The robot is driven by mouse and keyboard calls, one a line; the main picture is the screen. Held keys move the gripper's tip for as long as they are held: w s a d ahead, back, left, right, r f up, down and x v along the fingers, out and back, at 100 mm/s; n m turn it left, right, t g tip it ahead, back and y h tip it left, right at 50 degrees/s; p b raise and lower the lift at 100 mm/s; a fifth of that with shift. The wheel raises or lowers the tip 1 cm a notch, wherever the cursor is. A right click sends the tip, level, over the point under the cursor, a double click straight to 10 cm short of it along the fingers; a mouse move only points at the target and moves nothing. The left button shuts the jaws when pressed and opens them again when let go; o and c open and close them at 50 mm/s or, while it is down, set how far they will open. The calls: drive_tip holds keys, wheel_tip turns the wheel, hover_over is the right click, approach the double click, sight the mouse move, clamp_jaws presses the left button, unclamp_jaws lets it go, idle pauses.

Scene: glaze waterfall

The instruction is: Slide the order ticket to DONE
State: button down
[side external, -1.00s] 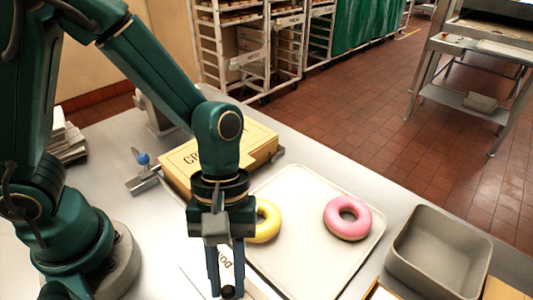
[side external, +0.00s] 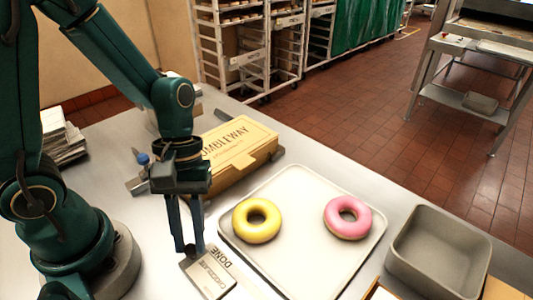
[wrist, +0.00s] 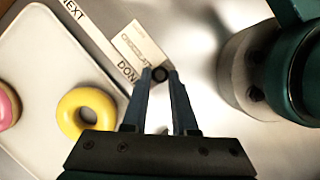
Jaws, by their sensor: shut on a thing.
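The order ticket (side external: 208,277) is a pale card printed CHOCOLATE, lying flat on the steel table; it also shows in the wrist view (wrist: 141,45). It lies alongside a white strip (wrist: 98,44) with NEXT at one end and DONE (side external: 222,257) at the other. The ticket's knob end is beside the DONE end. My gripper (side external: 190,250) points down at this end. In the wrist view its fingertips (wrist: 161,75) are shut on the small dark round knob (wrist: 160,74) of the ticket.
A pale tray (side external: 297,264) with a yellow donut (side external: 256,220) and a pink donut (side external: 347,218) lies right of the strip. A yellow box (side external: 237,155) stands behind my gripper. An empty grey bin (side external: 438,253) is at the right.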

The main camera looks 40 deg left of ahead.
drive_tip(key=c, duration=0.7)
unclamp_jaws()
drive_tip(key=shift+a, duration=0.1)
drive_tip(key=shift+v, duration=2.55)
drive_tip(key=a+r+m+t+y, duration=0.1)
drive_tip(key=r+m+t, duration=0.1)
drive_tip(key=m+t, duration=0.1)
drive_tip(key=a+r+m+t+y, duration=0.1)
drive_tip(key=r+m+t, duration=0.2)
drive_tip(key=a+r+m+t+y, duration=0.1)
drive_tip(key=r+m+t, duration=0.1)
drive_tip(key=m, duration=0.1)
drive_tip(key=shift+w+a+r+t, duration=0.3)
drive_tip(key=shift+a+r+t, duration=0.05)
drive_tip(key=shift+a+t, duration=0.05)
